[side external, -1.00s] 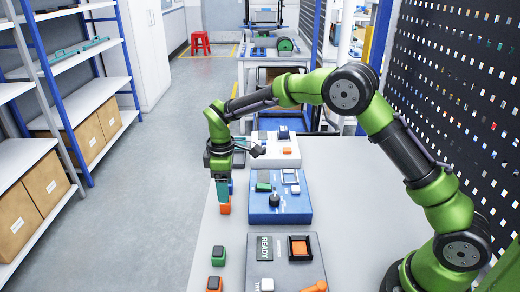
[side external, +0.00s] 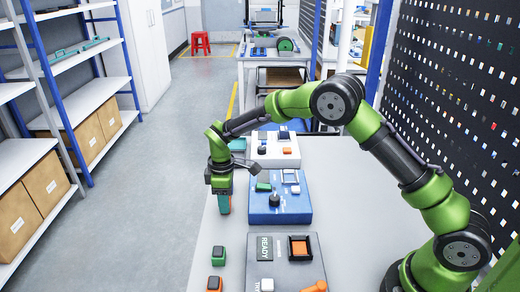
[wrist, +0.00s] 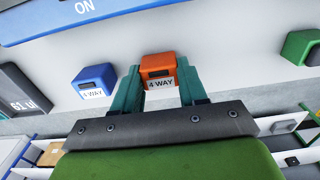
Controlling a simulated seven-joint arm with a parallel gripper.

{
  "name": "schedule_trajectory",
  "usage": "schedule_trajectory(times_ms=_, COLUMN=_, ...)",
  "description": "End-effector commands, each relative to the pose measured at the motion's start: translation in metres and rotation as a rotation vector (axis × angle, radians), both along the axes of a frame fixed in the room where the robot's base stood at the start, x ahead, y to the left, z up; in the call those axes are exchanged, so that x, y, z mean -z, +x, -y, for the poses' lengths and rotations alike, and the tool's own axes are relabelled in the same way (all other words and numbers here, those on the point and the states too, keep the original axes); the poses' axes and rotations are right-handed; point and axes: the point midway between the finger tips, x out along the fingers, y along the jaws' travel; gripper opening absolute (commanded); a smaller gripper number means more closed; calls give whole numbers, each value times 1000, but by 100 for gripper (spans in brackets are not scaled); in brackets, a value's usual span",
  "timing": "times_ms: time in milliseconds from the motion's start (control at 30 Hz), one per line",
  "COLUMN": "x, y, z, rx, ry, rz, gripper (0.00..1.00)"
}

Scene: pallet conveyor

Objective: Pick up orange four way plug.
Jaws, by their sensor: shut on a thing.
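The orange plug (wrist: 158,68), labelled "4 WAY", sits between the two teal fingers of my gripper (wrist: 158,76) in the wrist view. The fingers are shut on its sides. In the side external view my gripper (side external: 224,207) points straight down at the left edge of the table, beside the blue box (side external: 268,217). There the fingers hide nearly all of the plug. The plug is at or very near the table top; I cannot tell whether it touches.
In the wrist view a blue plug (wrist: 93,82) stands to the left and a green plug (wrist: 298,46) to the right. In the side external view a green plug (side external: 218,257) and another orange plug (side external: 214,284) stand nearer the camera. The grey READY box (side external: 285,272) is beside them.

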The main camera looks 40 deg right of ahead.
Motion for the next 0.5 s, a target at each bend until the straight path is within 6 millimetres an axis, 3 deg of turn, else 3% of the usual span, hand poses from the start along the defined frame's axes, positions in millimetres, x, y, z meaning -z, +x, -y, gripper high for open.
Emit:
schedule_trajectory(times_ms=67, x=0, y=0, z=0, rx=0, ry=0, rz=0, gripper=13)
schedule_trajectory(times_ms=333, x=-3, y=0, z=0, rx=0, ry=0, rz=1, gripper=12)
schedule_trajectory(times_ms=500, x=-28, y=1, z=0, rx=0, ry=1, rz=5, gripper=12)
